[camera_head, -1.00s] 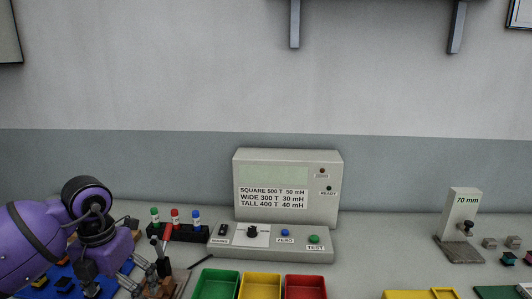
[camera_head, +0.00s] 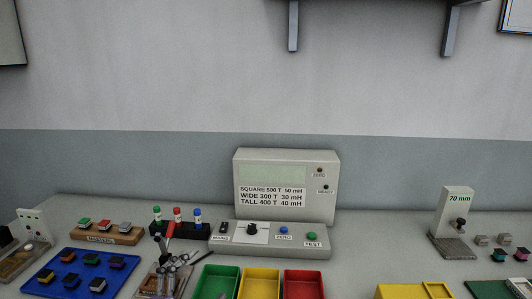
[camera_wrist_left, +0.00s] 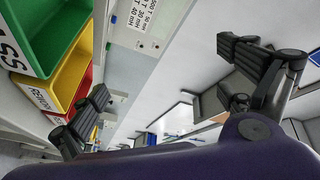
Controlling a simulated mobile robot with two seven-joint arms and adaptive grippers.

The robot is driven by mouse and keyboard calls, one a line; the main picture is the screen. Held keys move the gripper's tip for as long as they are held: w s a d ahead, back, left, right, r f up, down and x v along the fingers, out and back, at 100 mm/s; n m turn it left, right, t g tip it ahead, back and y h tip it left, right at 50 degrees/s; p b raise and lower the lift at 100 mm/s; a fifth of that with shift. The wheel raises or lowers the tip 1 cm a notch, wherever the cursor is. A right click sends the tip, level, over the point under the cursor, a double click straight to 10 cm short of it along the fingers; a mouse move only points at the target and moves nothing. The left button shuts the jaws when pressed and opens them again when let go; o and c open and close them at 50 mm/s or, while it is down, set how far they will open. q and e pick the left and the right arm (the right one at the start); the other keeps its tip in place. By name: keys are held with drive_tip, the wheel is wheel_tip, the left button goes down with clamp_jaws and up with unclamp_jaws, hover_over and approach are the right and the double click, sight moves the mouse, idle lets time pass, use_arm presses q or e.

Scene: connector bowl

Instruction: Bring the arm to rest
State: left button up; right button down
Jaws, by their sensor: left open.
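My left gripper (camera_wrist_left: 165,72) shows in the left wrist view with its two dark ridged fingers wide apart and nothing between them. My purple arm is out of the head view. Small grey jointed parts show beside the red-handled tool (camera_head: 171,229) at the bottom left of the head view; I cannot tell whether they belong to my gripper. In the wrist view the green bin (camera_wrist_left: 38,62), yellow bin (camera_wrist_left: 72,73) and red bin lie to the left of the fingers, apart from them. My right gripper is in neither view.
The tester (camera_head: 287,187) stands at the back middle, with the green bin (camera_head: 204,284), yellow bin and red bin (camera_head: 304,287) before it. A blue tray (camera_head: 55,287) of coloured connectors lies at left. The 70 mm gauge (camera_head: 457,215) stands at right. Bench between tester and gauge is clear.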

use_arm(q)
drive_tip(key=s+a+f+n+g+y, duration=0.2)
drive_tip(key=s+a+f+n+y, duration=0.15)
drive_tip(key=s+f+n, duration=0.55)
drive_tip(key=s+a+f+n+g+y, duration=0.2)
drive_tip(key=s+f+y, duration=0.3)
drive_tip(key=f, duration=0.7)
drive_tip(key=s+f+n+g, duration=0.1)
drive_tip(key=s+f, duration=0.2)
drive_tip(key=s, duration=0.4)
drive_tip(key=s+f+n+g+p, duration=0.1)
drive_tip(key=s+f+n, duration=0.1)
drive_tip(key=s+f, duration=0.2)
drive_tip(key=s+f+n+g, duration=0.2)
drive_tip(key=s+f, duration=0.1)
drive_tip(key=s, duration=0.7)
drive_tip(key=shift+s+d+f, duration=0.15)
drive_tip(key=shift+d, duration=0.1)
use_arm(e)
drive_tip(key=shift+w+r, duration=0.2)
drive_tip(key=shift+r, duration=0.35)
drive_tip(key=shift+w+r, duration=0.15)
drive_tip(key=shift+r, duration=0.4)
use_arm(q)
drive_tip(key=shift+y, duration=0.25)
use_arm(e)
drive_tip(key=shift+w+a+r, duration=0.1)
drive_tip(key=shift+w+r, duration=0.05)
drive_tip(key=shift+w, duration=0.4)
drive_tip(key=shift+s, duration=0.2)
